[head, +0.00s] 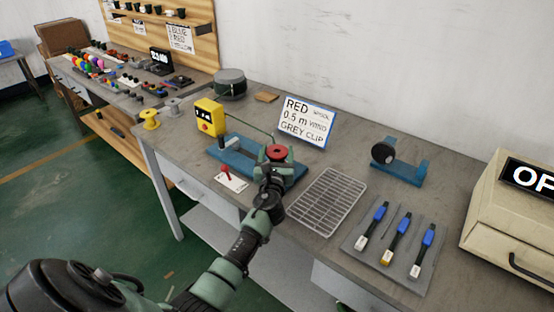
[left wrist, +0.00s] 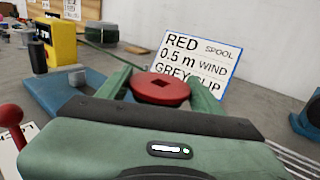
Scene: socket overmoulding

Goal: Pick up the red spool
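The red spool (head: 277,152) shows above the blue fixture (head: 228,152) in the head view. In the left wrist view the red spool (left wrist: 160,88) is a round disc with a square hole, seen from above. My left gripper (head: 276,158) has its green fingers on both sides of the spool, and they appear to touch its rim. Those fingers (left wrist: 162,90) also show in the left wrist view. The spool's underside is hidden, so I cannot tell whether it rests on the fixture. My right gripper is not in view.
A yellow box (head: 208,117) stands at the fixture's left end, with a thin green line running toward the spool. A sign (head: 307,122) stands behind. A wire rack (head: 327,200) lies to the right. Yellow (head: 150,119) and grey (head: 172,107) spools stand at left.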

